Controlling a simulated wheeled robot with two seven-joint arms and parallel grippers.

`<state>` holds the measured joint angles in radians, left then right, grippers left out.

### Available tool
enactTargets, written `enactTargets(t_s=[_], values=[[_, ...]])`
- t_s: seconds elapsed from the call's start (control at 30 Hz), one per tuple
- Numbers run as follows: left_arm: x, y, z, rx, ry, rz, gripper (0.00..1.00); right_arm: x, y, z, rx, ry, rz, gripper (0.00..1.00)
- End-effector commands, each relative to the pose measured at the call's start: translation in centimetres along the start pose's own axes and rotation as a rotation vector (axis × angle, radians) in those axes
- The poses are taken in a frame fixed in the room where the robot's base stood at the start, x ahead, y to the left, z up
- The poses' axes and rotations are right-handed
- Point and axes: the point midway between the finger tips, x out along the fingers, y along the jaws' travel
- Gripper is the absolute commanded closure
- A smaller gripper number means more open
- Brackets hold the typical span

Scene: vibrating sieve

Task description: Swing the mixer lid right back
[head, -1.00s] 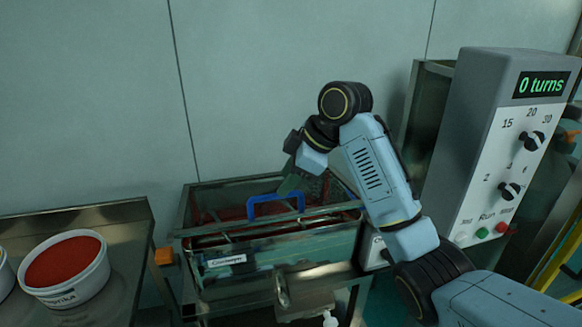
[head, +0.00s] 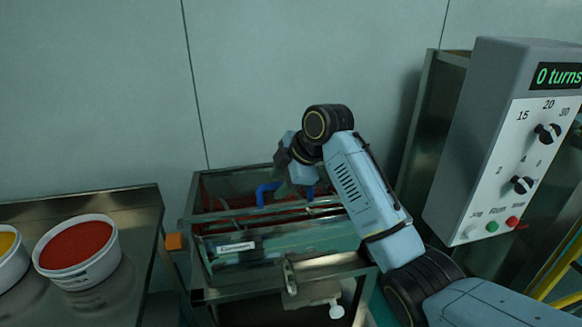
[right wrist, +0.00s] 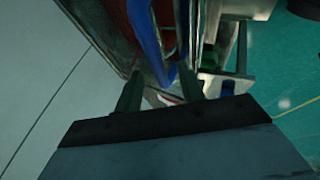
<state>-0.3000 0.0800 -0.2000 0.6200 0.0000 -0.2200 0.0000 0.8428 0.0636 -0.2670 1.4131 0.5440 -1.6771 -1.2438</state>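The mixer is a greenish metal trough (head: 285,243) on a steel frame against the wall, with a white label on its front. Red shows under the bars across its top. A blue handle (head: 263,194) stands up from the top; it also shows in the right wrist view (right wrist: 146,42). I cannot make out the lid's edges clearly. My right gripper (head: 291,186) is at the handle and hides its middle. In the right wrist view its two fingers (right wrist: 158,88) are apart, with the end of the blue handle between or just beyond them; contact is unclear. My left gripper is out of view.
A grey control box (head: 505,145) reading "0 turns" stands to the right. A steel table (head: 130,215) at left holds a tub of red powder (head: 77,252) and a tub of yellow powder (head: 10,258). The wall is close behind the mixer.

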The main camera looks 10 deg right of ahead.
Motion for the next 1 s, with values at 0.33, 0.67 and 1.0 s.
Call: enactTargets(t_s=[0.33, 0.67, 1.0], values=[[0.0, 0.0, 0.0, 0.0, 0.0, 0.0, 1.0, 2.7, 0.0, 0.0, 0.001, -0.001, -0.001, 0.61], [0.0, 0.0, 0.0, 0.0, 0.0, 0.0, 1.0, 2.7, 0.0, 0.0, 0.001, 0.0, 0.0, 0.74], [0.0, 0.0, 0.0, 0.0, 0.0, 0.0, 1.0, 2.6, 0.0, 0.0, 0.001, 0.0, 0.0, 1.0]])
